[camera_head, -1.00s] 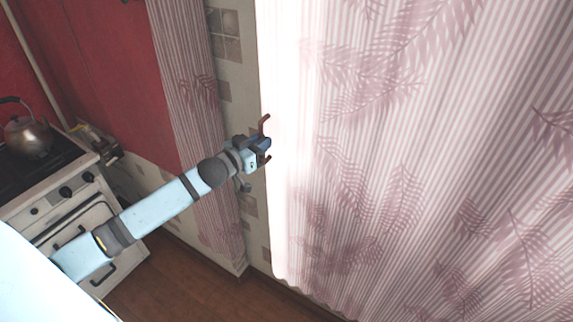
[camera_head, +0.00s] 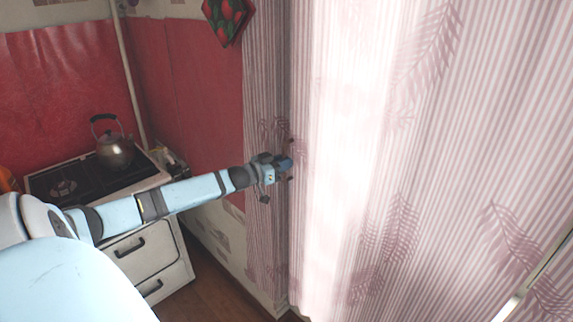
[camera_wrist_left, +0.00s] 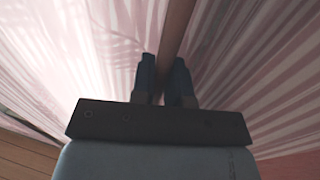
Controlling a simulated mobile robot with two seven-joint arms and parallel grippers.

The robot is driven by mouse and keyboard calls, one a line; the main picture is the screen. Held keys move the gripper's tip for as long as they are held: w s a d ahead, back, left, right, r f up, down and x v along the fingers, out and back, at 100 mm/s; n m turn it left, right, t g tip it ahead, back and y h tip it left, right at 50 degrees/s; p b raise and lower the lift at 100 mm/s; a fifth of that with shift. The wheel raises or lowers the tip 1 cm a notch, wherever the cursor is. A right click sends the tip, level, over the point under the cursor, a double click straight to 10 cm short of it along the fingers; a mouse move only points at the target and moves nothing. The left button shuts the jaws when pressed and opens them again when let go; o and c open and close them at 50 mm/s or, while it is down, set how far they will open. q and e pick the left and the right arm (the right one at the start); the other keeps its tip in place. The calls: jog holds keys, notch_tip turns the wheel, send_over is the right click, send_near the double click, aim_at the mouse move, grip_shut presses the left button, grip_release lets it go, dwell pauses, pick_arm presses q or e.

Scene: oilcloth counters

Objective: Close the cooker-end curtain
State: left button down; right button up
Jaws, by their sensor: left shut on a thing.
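A narrow striped curtain (camera_head: 267,105) with leaf print hangs in shade on the cooker side. A wide, bright pink-and-white curtain (camera_head: 420,150) hangs just right of it and fills the right of the head view. My left gripper (camera_head: 287,166) is at the line where the two meet. In the left wrist view the left gripper (camera_wrist_left: 164,80) is shut on a brown bar (camera_wrist_left: 180,25), with pink striped cloth (camera_wrist_left: 110,40) on both sides. The fingertips partly hide the bar, and I cannot tell which curtain it belongs to. My right gripper is out of view.
A white cooker (camera_head: 150,260) with a dark hob and a kettle (camera_head: 115,150) stands at left, below my left arm. A patterned pot holder (camera_head: 228,20) hangs on the red wall. A pale rod (camera_head: 530,275) crosses the lower right. Brown floor (camera_head: 215,280) shows below.

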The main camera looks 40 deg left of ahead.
pick_arm(q)
jog(key=shift+w+a+r, duration=0.1)
jog(key=shift+a+r, duration=0.1)
jog(key=shift+a, duration=0.05)
jog(key=c, duration=1.4)
grip_release()
jog(key=shift+o, duration=1.3)
jog(key=shift+f, duration=0.1)
jog(key=shift+w+f, duration=0.1)
jog(key=shift+f, duration=0.05)
jog(key=s+a+b, duration=0.1)
jog(key=s+a, duration=0.1)
jog(key=s, duration=1.1)
jog(key=shift+s+a, duration=0.3)
jog(key=shift+a, duration=0.1)
